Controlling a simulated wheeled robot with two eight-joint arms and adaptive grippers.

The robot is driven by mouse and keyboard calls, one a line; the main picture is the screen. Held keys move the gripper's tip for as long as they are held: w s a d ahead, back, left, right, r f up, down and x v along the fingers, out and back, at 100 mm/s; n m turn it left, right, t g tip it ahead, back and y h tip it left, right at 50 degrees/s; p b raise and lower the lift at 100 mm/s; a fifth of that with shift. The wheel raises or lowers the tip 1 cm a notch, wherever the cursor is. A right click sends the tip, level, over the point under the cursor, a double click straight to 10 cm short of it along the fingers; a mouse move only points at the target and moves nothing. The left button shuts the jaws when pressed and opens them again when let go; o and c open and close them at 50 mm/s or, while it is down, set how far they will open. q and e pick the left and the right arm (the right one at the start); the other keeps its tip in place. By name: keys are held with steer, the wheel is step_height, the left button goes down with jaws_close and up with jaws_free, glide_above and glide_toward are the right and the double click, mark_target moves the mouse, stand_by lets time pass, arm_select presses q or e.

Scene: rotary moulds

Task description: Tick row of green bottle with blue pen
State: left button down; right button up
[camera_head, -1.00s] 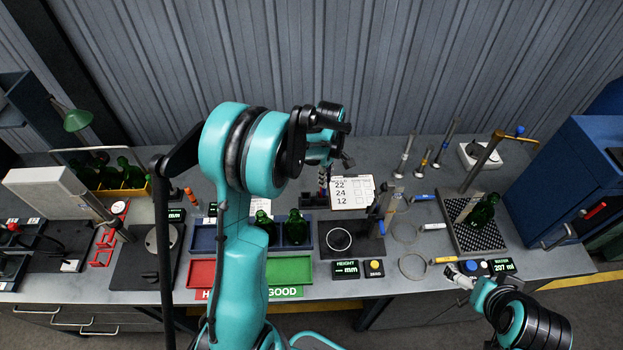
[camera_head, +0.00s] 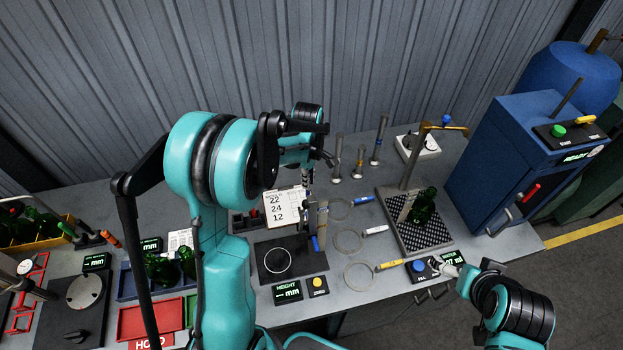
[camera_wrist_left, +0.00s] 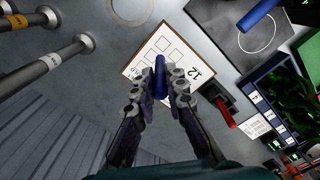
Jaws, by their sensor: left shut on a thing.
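My left gripper (camera_head: 308,176) is shut on the blue pen (camera_wrist_left: 160,76), which stands up between the fingers in the left wrist view. In that view the pen overlaps the white card on the clipboard (camera_wrist_left: 150,48); I cannot tell whether its tip touches. In the head view the clipboard (camera_head: 285,206) shows 22, 24 and 12 beside tick boxes; row pictures are too small to read. A green bottle (camera_head: 424,207) is on the black grid tray at right. Two more green bottles (camera_head: 187,262) are in the blue tray. My right gripper (camera_head: 445,266) is by the water display; its fingers are unclear.
A height gauge plate (camera_head: 300,262) stands before the clipboard. Rings with coloured-handled tools (camera_head: 375,230) lie to its right. Metal posts (camera_head: 337,160) stand behind. A blue cabinet (camera_head: 500,150) closes off the right side. A yellow crate (camera_head: 60,232) with bottles is at far left.

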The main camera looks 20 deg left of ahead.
arm_select(q)
steer(key=f+b, duration=0.1)
steer(key=f, duration=0.1)
steer(key=f+b, duration=0.1)
steer(key=f, duration=0.1)
steer(key=shift+s+a+b, duration=0.2)
steer(key=shift+s+b, duration=0.1)
steer(key=shift+f, duration=0.4)
steer(key=shift+s+f+b, duration=0.15)
steer(key=shift+f+b, duration=0.1)
steer(key=shift+b, duration=0.15)
arm_select(e)
steer(key=f, duration=0.2)
steer(key=s+f, duration=0.1)
steer(key=shift+a+f, duration=0.15)
steer(key=shift+a, duration=0.15)
steer(key=shift+w, duration=0.1)
arm_select(q)
steer(key=shift+a, duration=0.1)
arm_select(e)
steer(key=shift+f, duration=0.15)
arm_select(q)
steer(key=shift+f+b, duration=0.55)
steer(key=shift+b, duration=0.1)
arm_select(e)
steer(key=shift+f, duration=0.55)
